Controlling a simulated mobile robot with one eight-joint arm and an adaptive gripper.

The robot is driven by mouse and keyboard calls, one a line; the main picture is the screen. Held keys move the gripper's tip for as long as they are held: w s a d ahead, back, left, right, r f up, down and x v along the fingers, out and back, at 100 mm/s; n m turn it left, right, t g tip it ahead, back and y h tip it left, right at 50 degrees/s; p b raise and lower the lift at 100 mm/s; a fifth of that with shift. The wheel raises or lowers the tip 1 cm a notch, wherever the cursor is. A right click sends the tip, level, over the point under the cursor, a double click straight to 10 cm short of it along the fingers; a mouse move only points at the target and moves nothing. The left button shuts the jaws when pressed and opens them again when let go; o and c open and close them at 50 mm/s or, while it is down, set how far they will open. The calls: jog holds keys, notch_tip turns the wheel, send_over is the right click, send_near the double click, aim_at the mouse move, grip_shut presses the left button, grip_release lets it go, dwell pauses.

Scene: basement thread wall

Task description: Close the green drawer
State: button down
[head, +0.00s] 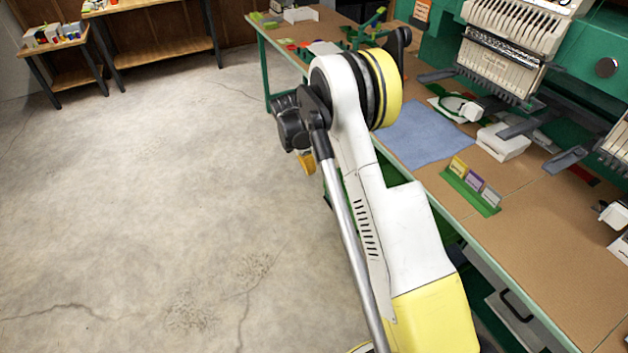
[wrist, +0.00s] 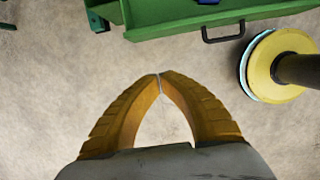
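The green drawer (wrist: 170,25) shows at the top of the wrist view, with a black handle (wrist: 223,33) on its front. Its interior is partly in view, so it stands open by some amount; the rest is cut off by the frame edge. My gripper (wrist: 159,76) is shut, its orange fingertips meeting, with nothing between them. It is apart from the drawer, below and left of the handle in the wrist view. In the head view my gripper (head: 306,163) hangs over the floor left of the workbench, and my arm hides most of the drawer area.
The workbench (head: 570,230) holds a blue cloth (head: 420,133), a green card holder (head: 470,190) and embroidery machines (head: 515,40). A grey drawer with a black handle (head: 517,305) is under its near end. The concrete floor (head: 130,190) on the left is clear.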

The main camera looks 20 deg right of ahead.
aim_at(326, 182)
jog(key=shift+w+d+f+b, duration=0.1)
jog(key=shift+d+f+b, duration=0.9)
jog(key=shift+f, duration=0.6)
jog(key=shift+s+d+f+b, duration=0.1)
jog(key=shift+d+f+b, duration=0.95)
jog(key=shift+f, duration=0.6)
jog(key=shift+w+d+f+b, duration=0.1)
jog(key=shift+d+f+b, duration=0.9)
jog(key=shift+f, duration=0.6)
jog(key=shift+d, duration=0.15)
jog(key=d, duration=1.9)
jog(key=shift+w, duration=0.35)
